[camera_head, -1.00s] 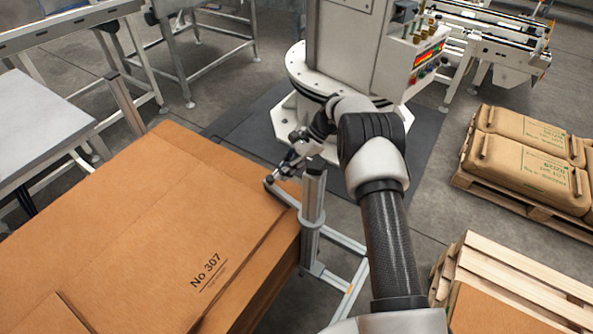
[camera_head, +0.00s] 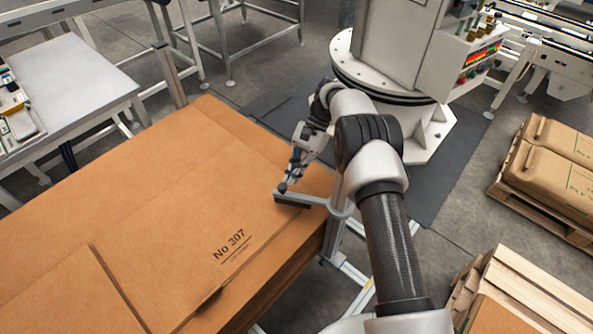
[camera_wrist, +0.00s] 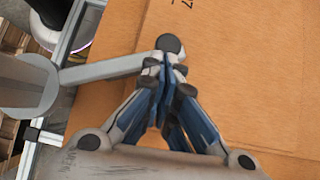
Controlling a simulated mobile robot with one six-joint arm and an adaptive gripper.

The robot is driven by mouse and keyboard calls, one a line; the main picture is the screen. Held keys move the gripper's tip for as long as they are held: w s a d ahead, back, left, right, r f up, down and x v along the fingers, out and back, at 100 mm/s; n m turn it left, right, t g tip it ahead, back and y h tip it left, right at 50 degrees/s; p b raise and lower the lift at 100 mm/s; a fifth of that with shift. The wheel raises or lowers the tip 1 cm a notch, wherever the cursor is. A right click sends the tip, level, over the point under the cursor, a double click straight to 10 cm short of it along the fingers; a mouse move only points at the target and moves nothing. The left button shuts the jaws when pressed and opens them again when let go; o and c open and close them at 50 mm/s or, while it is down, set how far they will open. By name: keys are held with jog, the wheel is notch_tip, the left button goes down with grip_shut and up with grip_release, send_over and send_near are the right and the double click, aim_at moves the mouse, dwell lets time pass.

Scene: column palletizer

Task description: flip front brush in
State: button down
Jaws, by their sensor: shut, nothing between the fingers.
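My gripper (camera_head: 287,180) is shut and empty, pointing down at the bar's tip. In the wrist view its closed fingertips (camera_wrist: 164,66) are right against or just beside the knob; I cannot tell whether they touch it. The fingers hide part of the tip.
A white machine column (camera_head: 385,60) on a round base stands behind my arm. Pallets with brown sacks (camera_head: 555,160) are at right, with a wooden pallet (camera_head: 530,285) nearer. A grey table (camera_head: 75,85) stands at left. The cardboard's top is mostly clear.

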jog(key=shift+r, duration=0.1)
dwell(0.5)
notch_tip(320, 180, up, 10)
dwell(0.4)
jog(key=shift+s, duration=0.1)
jog(key=s+d+r+n+t+h, duration=0.1)
jog(key=s+d+r+n+t, duration=0.25)
jog(key=r, duration=0.55)
jog(key=s+d+r+m+t+h, duration=0.15)
jog(key=s+d+r, duration=0.25)
jog(key=s+r, duration=0.4)
jog(key=s+d+n+t+h, duration=0.1)
jog(key=s+d+n+t, duration=0.1)
jog(key=s, duration=0.8)
jog(key=s+d+n+t+h, duration=0.1)
jog(key=s+d+n+t, duration=0.2)
jog(key=s+d, duration=0.3)
jog(key=s+t, duration=0.1)
jog(key=s, duration=0.2)
jog(key=shift+s+f+n, duration=0.3)
jog(key=shift+s+f, duration=0.1)
jog(key=shift+h, duration=0.25)
